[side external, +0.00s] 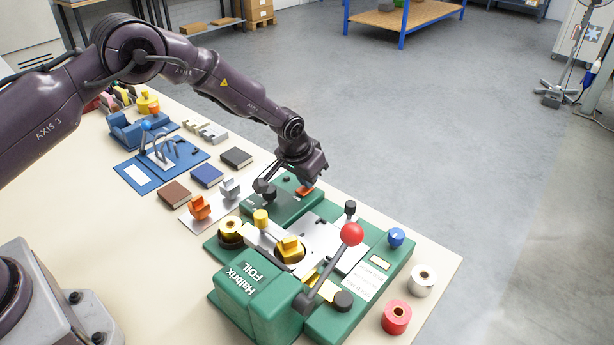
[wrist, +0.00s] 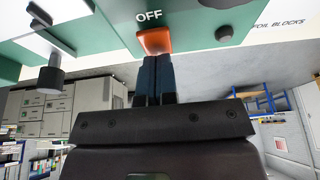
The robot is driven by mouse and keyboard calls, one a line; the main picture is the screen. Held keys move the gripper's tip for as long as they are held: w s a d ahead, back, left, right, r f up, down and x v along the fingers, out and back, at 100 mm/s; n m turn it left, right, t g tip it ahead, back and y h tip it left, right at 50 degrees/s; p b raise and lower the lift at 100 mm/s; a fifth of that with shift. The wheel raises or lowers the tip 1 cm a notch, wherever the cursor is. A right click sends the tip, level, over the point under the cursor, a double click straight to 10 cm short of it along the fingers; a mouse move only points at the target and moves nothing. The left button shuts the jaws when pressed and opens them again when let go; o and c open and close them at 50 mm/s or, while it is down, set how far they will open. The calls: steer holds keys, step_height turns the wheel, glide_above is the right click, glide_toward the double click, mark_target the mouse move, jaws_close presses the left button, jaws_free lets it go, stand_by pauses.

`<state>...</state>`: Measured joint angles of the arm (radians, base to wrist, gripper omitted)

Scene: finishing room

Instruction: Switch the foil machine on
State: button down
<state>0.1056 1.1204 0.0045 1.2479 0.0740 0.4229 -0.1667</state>
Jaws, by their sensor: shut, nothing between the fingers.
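The green foil machine (side external: 262,288), lettered "Halbrix FOIL", stands at the table's near right. An orange switch (wrist: 155,41) with "OFF" printed beside it sits on its green panel in the wrist view. The switch also shows as a small orange patch (side external: 305,191) at the machine's far end in the side view. My gripper (wrist: 154,60) is shut and empty, its fingertips right at the switch's edge. I cannot tell whether they touch it. In the side view, my gripper's fingertips are hidden or too small to make out.
A lever with a red ball (side external: 352,234) rises over the machine's near part. A black knob (wrist: 51,75) stands beside the switch. Foil rolls, one red (side external: 397,317) and one silver (side external: 422,281), stand at right. Books, including a blue one (side external: 207,176), and a blue device (side external: 160,160) lie left.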

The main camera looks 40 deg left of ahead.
steer(key=shift+s+f, duration=0.2)
steer(key=shift+s, duration=0.85)
steer(key=shift+r, duration=0.25)
steer(key=w+v, duration=0.1)
steer(key=v, duration=1.2)
steer(key=shift+r, duration=0.45)
steer(key=shift+s, duration=0.15)
steer(key=shift+w+r, duration=0.3)
steer(key=shift+w, duration=0.4)
